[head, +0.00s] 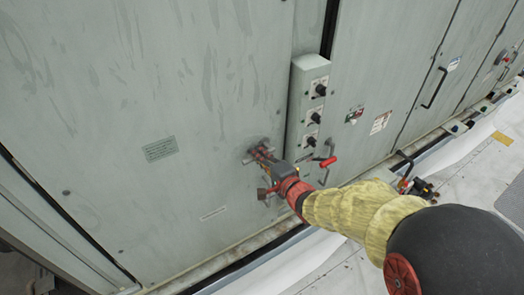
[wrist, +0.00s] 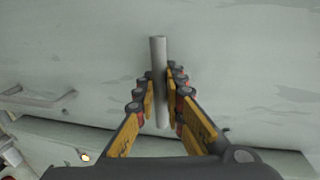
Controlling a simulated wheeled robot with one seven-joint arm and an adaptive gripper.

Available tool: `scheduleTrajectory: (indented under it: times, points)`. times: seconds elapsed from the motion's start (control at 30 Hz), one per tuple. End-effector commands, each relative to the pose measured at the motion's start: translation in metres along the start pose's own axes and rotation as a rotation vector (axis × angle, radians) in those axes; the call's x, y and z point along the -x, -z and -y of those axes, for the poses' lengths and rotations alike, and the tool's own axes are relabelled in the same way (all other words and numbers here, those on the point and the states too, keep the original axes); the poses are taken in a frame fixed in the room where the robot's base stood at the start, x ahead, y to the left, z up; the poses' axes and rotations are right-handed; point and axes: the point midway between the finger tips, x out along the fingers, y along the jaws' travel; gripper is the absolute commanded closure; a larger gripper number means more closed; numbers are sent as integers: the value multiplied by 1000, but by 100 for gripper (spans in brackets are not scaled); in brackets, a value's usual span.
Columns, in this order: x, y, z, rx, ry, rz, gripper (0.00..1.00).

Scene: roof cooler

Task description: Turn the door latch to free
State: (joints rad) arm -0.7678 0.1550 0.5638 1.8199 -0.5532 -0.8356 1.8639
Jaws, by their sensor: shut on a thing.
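The door latch (wrist: 157,60) is a plain grey bar. In the wrist view it runs nearly upright, between my gripper's (wrist: 160,88) two yellow-sided fingers. The fingers are closed on the bar, and its upper end sticks out past them. In the head view my gripper (head: 262,153) is at the pale green door (head: 150,90), left of the control box. There only a short grey end of the latch (head: 248,161) shows beside the fingers; the rest is hidden.
A grey control box (head: 308,100) with black knobs stands right of my gripper. A red-gripped lever (head: 328,162) is below it. A black door handle (head: 434,88) is farther right. A ledge (head: 215,258) runs along the door's foot.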

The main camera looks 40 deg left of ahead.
Motion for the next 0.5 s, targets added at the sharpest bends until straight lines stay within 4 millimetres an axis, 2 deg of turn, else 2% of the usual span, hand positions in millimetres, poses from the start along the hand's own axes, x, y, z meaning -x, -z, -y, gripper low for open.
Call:
scheduleTrajectory:
  times: [0.5]
  points:
    - [2,-1,3,-63,1,10,100]
